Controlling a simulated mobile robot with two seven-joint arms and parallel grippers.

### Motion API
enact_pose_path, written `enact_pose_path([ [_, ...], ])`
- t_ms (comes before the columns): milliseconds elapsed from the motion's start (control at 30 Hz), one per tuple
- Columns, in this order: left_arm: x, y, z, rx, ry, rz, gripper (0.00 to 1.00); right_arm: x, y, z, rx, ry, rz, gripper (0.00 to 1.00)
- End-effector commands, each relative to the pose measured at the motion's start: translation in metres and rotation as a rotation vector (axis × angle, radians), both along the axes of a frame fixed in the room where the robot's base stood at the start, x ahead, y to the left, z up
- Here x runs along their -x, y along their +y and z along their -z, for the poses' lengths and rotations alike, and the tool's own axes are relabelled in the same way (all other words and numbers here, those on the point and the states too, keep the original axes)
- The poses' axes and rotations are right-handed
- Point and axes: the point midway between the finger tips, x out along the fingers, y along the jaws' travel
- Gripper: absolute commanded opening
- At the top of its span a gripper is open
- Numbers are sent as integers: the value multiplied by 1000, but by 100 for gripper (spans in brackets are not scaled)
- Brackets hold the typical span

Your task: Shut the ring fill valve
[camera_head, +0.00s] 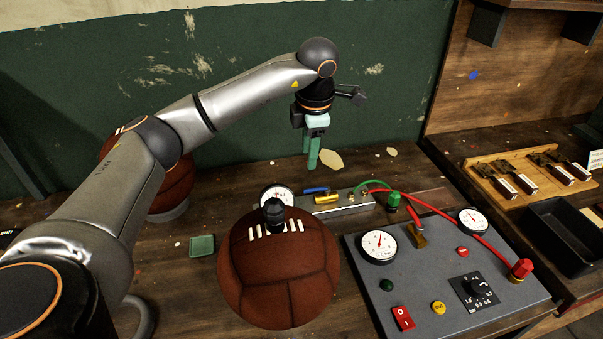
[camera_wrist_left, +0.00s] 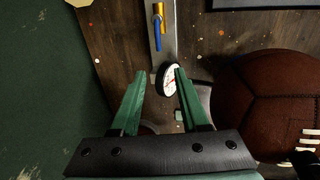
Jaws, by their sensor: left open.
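A small valve with a blue lever (camera_head: 316,190) and a brass body (camera_head: 326,198) sits on the grey metal bar (camera_head: 350,207) behind the ball. The lever lies roughly along the bar; it also shows in the left wrist view (camera_wrist_left: 157,44). I cannot tell whether this or the brass valve with a red lever (camera_head: 416,238) on the grey panel is the ring fill valve. My left gripper (camera_head: 312,160) hangs above and behind the bar, open and empty, fingers down. In the left wrist view, a white gauge (camera_wrist_left: 168,80) shows between its fingertips, with the blue lever beyond. My right gripper is out of view.
A laced brown ball (camera_head: 278,270) stands in front of the bar, with a second ball (camera_head: 172,190) at the left. The grey panel (camera_head: 455,300) has gauges, a red switch and hoses. A wooden rack (camera_head: 530,178) and dark tray (camera_head: 565,235) are at right.

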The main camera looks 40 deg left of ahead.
Motion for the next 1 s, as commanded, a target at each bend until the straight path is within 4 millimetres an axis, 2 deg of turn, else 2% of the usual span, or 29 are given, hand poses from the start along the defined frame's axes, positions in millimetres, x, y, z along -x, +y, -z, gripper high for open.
enact_pose_path([
  [133,0,1,3,-1,1,0,45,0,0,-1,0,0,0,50],
  [233,-1,2,12,-1,4,-2,45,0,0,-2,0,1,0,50],
  [700,-12,15,99,0,4,-1,45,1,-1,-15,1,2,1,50],
  [833,-14,17,114,0,3,-2,45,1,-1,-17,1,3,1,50],
  [1000,-15,18,122,0,0,1,45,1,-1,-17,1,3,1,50],
])
